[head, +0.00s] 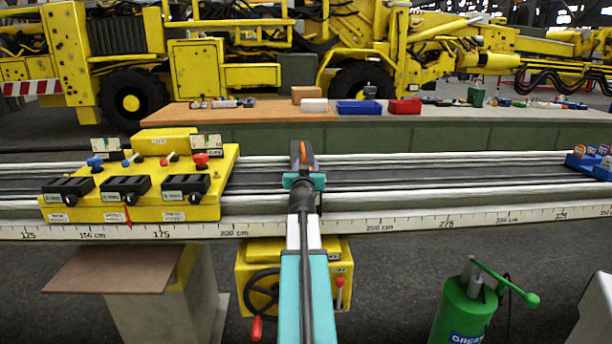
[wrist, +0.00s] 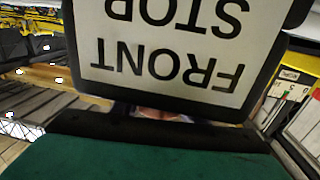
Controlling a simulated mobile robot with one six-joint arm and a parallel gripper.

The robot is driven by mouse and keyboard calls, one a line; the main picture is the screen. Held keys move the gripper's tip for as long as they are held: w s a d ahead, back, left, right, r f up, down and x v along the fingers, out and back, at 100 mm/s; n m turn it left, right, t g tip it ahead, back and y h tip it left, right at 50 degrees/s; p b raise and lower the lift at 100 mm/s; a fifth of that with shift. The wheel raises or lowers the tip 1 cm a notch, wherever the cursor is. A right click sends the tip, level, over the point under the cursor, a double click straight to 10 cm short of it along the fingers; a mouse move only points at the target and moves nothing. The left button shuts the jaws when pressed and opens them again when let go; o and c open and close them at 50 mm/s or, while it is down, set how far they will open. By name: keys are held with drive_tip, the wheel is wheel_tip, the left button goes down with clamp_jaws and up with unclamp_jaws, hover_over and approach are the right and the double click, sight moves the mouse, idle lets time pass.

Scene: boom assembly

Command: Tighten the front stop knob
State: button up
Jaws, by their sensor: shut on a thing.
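My gripper (head: 303,165) reaches straight ahead over the middle of the long rail. An orange part, which looks like the front stop knob (head: 302,148), shows between its dark fingers. The fingers are shut on it. In the wrist view a white plate with a black border reads FRONT STOP (wrist: 185,50), upside down and very close. Below the plate, a small reddish piece of the knob (wrist: 162,114) shows behind a dark edge of my gripper. The rest of the knob and its shaft are hidden, so how far it is turned cannot be told.
A yellow carriage (head: 140,200) with levers and black blocks sits on the rail at left. A scale strip (head: 400,222) runs along the rail's front. A blue block (head: 590,162) is at far right. A green grease pump (head: 468,305) and a yellow handwheel box (head: 255,265) stand below.

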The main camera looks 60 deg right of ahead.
drive_tip(key=shift+f+m+g+b, duration=0.3)
drive_tip(key=shift+f+g+b, duration=0.35)
drive_tip(key=shift+b, duration=2.45)
drive_tip(key=shift+s+a+m+g+h+b, duration=0.1)
drive_tip(key=shift+m+g+h+b, duration=0.35)
drive_tip(key=shift+b, duration=2.55)
drive_tip(key=shift+s+r+m+g+h+b, duration=0.15)
drive_tip(key=shift+m+g+b, duration=0.3)
drive_tip(key=shift+b, duration=1.1)
drive_tip(key=shift+s+m+g+h+b, duration=0.15)
drive_tip(key=shift+g+b, duration=0.4)
drive_tip(key=shift+b, duration=0.95)
drive_tip(key=shift+s+r+m+g+b, duration=0.2)
drive_tip(key=shift+s+m+g+b, duration=0.15)
drive_tip(key=shift+b, duration=0.6)
